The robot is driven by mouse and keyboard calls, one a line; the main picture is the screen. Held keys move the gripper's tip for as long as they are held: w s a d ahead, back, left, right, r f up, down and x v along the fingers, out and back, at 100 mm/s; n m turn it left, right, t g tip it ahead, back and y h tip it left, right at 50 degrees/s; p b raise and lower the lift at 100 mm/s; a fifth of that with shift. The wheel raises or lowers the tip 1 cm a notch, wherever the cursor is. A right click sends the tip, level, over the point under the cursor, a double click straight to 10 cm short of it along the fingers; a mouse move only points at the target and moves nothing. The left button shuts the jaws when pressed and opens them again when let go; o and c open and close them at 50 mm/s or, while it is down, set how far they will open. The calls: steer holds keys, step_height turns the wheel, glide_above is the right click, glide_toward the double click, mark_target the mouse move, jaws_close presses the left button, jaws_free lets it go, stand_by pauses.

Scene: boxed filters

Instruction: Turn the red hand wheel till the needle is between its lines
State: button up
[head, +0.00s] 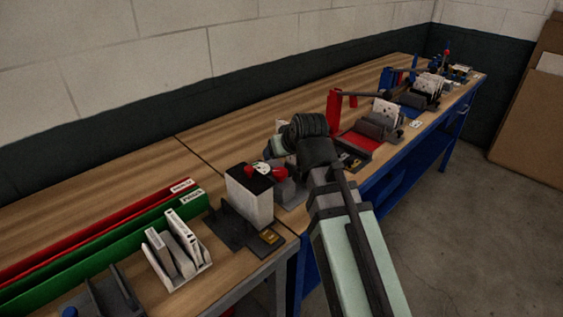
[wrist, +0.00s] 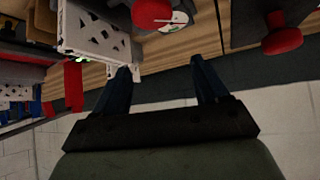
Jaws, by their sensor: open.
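A pale box with a black top (head: 250,200) stands on the bench in the head view. On it are a small white dial (head: 262,167) and a red round part (head: 281,173), likely the hand wheel. In the wrist view a red wheel (wrist: 152,12) sits beside the white dial (wrist: 178,19) at the top edge, partly cut off. A second red knob (wrist: 283,41) on a dark base is at the right there. The needle and its lines are too small to read. My gripper (wrist: 163,66) is open and empty, its fingertips apart from the red wheel.
Green (head: 120,245) and red (head: 95,230) long bins and a white rack (head: 175,265) lie to the left. A red post (head: 335,109) and several stations stand farther along the bench (head: 150,165). A white perforated part (wrist: 95,40) is near my left finger in the wrist view.

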steer(key=shift+r, duration=1.7)
steer(key=shift+d, duration=0.1)
steer(key=w+d+r+m, duration=0.1)
steer(key=w+d+r, duration=0.35)
steer(key=d, duration=0.25)
steer(key=n+g, duration=0.7)
steer(key=n, duration=0.3)
glide_toward(281, 171)
steer(key=shift+y, duration=0.3)
steer(key=x, duration=0.8)
steer(key=shift+d+f, duration=0.15)
steer(key=shift+f, duration=0.15)
